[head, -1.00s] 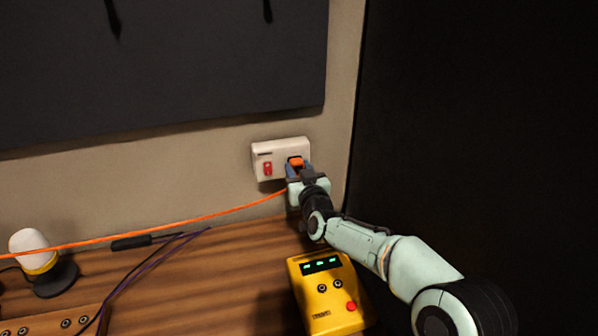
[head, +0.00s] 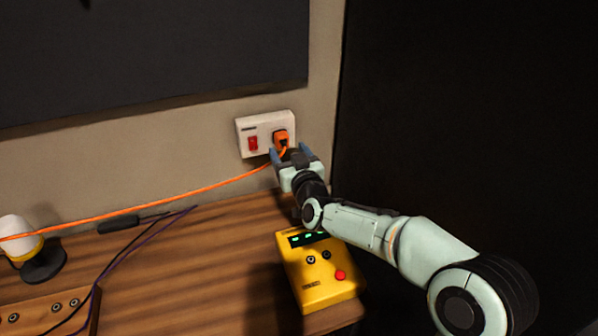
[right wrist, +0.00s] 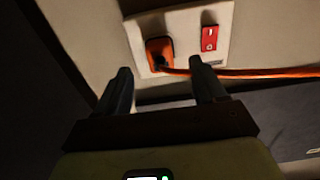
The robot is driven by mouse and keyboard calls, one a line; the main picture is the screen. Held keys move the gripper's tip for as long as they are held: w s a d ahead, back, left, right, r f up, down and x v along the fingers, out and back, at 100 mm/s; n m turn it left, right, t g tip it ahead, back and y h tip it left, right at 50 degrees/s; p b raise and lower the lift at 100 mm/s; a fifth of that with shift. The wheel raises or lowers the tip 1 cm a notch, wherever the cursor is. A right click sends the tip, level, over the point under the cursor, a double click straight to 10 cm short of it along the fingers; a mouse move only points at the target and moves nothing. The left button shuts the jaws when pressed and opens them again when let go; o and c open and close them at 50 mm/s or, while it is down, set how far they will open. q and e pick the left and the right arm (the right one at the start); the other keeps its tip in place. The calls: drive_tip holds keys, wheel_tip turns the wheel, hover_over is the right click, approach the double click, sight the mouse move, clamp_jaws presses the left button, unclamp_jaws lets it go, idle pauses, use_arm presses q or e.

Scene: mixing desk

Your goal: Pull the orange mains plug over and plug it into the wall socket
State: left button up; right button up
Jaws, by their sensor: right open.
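The orange mains plug (head: 281,137) sits in the right part of the white wall socket (head: 251,122), and it also shows in the right wrist view (right wrist: 160,50). Its orange cable (head: 160,204) runs off to the left along the wall. My right gripper (head: 289,156) is open and empty, just in front of and below the plug. In the right wrist view its two fingers (right wrist: 163,82) are apart, and the plug is beyond their tips. My left gripper is not in view.
A yellow box (head: 320,274) with a green display stands on the wooden desk (head: 190,270) below my right arm. A white and yellow lamp-like object (head: 32,249) and dark cables (head: 118,224) lie to the left. A dark panel (head: 450,120) bounds the right.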

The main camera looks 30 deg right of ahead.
drive_tip(key=v, duration=0.8)
drive_tip(key=shift+s, duration=0.3)
